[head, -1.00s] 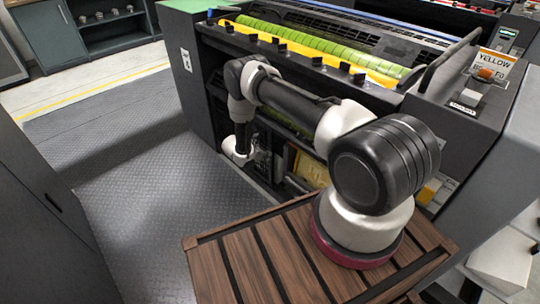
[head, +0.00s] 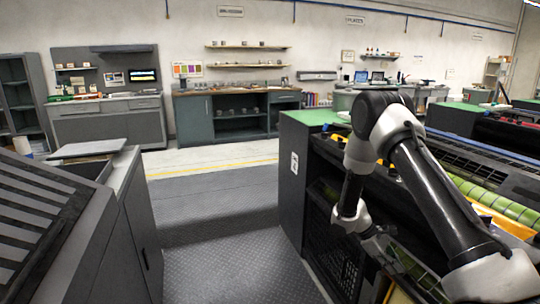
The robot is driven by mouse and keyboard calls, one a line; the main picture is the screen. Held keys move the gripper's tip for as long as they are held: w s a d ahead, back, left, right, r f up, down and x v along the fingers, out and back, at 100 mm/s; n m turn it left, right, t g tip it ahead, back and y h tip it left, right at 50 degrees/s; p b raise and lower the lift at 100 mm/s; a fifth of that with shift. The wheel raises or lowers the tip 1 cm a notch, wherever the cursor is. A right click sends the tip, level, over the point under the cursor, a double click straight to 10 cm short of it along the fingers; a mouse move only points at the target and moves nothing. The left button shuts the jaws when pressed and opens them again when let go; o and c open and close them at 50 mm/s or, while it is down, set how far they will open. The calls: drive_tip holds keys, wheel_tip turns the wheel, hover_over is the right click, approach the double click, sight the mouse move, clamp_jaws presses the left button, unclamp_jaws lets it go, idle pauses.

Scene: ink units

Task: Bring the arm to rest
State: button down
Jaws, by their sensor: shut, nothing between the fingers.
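My arm (head: 430,190) reaches up from the lower right and bends at a high elbow beside the printing unit. From there its forearm hangs down to a white wrist joint (head: 350,218). My gripper (head: 384,250) is small and dark below the wrist, against the unit's dark side. It is shut and nothing shows in it. Its fingertips are hard to make out. The arm's base is out of view.
The printing unit (head: 292,185) with a green top and a yellow-green roller (head: 485,200) stands close on the right. A grey cabinet (head: 130,235) is on the left. Clear dark floor (head: 220,250) lies between them. Benches and shelves line the far wall.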

drive_tip(key=s+a+r+m+t+y, duration=0.1)
drive_tip(key=s+r+m+t+y, duration=0.1)
drive_tip(key=s+r, duration=0.6)
drive_tip(key=s+a+r+m+t+y, duration=0.2)
drive_tip(key=s+r, duration=0.7)
drive_tip(key=r, duration=0.9)
drive_tip(key=s+a+r+m+t+y, duration=0.2)
drive_tip(key=s+r+m, duration=0.4)
drive_tip(key=r, duration=0.7)
drive_tip(key=shift+s+r+t+y, duration=0.4)
drive_tip(key=shift+s+t+y, duration=0.5)
drive_tip(key=shift+s+t, duration=0.5)
